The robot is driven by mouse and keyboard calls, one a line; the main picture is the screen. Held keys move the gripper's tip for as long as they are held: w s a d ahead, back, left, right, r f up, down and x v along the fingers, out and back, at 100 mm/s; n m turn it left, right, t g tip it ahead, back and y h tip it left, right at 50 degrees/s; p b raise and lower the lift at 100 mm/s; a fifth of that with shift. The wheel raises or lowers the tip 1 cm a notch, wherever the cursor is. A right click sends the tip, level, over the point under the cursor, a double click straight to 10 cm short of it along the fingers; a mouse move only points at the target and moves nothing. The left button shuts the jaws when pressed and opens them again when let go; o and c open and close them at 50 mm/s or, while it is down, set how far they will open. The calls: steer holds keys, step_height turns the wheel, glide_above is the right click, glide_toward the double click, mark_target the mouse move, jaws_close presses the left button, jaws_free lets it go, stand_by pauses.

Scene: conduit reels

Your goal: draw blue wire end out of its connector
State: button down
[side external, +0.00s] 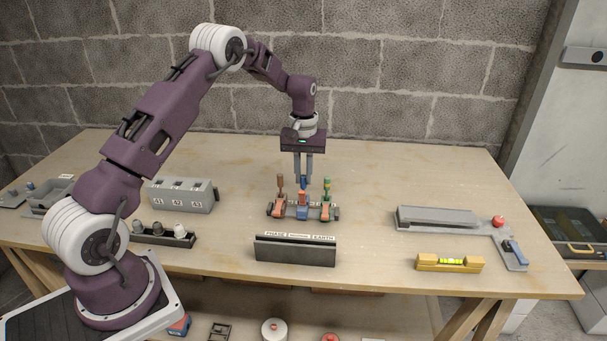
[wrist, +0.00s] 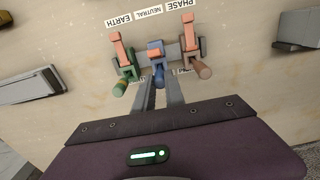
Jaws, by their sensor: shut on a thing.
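The blue wire end (side external: 303,184) stands upright at the middle connector (side external: 303,212), which is blue. My gripper (side external: 303,178) is above it, pointing down, with its fingers closed on the blue wire end. In the wrist view, the blue wire end (wrist: 158,77) shows between my fingertips (wrist: 160,84), and the blue connector (wrist: 155,47) with its orange lever is just beyond. I cannot tell how deep the wire end sits. A brown wire end (side external: 280,183) stands in the left connector and a green one (side external: 326,188) in the right.
A dark holder with PHASE, NEUTRAL and EARTH labels (side external: 295,250) stands in front of the connectors. A grey numbered block (side external: 182,196) is left. A grey tool (side external: 437,217), a red knob (side external: 498,221) and a yellow level (side external: 449,263) are right. Bare table lies between.

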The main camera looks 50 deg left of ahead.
steer(key=shift+r, duration=0.95)
steer(key=shift+r, duration=3.5)
